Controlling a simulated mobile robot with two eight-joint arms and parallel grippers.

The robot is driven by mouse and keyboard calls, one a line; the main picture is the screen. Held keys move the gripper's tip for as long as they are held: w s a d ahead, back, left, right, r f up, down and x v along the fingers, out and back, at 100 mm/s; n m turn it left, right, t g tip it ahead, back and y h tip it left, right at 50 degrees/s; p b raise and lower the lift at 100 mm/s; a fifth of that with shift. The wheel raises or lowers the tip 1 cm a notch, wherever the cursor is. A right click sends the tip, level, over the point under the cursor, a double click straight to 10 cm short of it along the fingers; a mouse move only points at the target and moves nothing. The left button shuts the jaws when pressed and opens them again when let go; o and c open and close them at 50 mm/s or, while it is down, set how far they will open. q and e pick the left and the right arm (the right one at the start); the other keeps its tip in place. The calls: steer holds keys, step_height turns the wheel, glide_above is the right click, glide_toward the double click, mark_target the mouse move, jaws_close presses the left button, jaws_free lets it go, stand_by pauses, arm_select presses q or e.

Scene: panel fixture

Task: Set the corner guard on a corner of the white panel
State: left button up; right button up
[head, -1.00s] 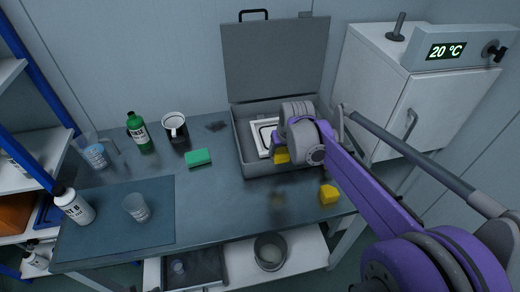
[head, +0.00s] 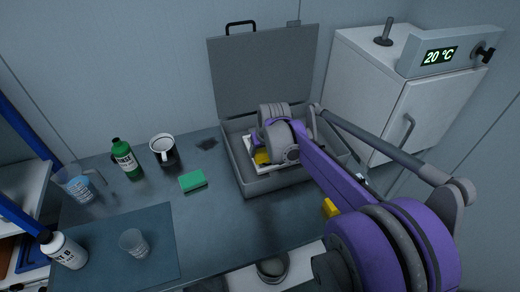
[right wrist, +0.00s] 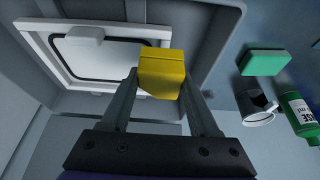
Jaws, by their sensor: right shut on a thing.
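The yellow corner guard (right wrist: 162,64) is between the fingers of my right gripper (right wrist: 160,82), which is shut on it. My right arm hides part of the panel. My left gripper is not in view.
The case (head: 238,175) has its lid up. Another yellow block (head: 329,207) lies on the bench to its right, partly behind my arm. A green sponge (head: 192,180), mug (head: 164,150) and green bottle (head: 125,158) stand left. A white cabinet (head: 370,85) is at right.

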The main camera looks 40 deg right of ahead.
mark_target(260, 168)
steer(key=shift+f+b, duration=2.1)
steer(key=shift+f, duration=1.3)
steer(key=shift+a+f, duration=0.1)
steer(key=shift+f, duration=0.05)
steer(key=shift+s+a, duration=0.1)
steer(key=o, duration=1.4)
steer(key=shift+a, duration=0.1)
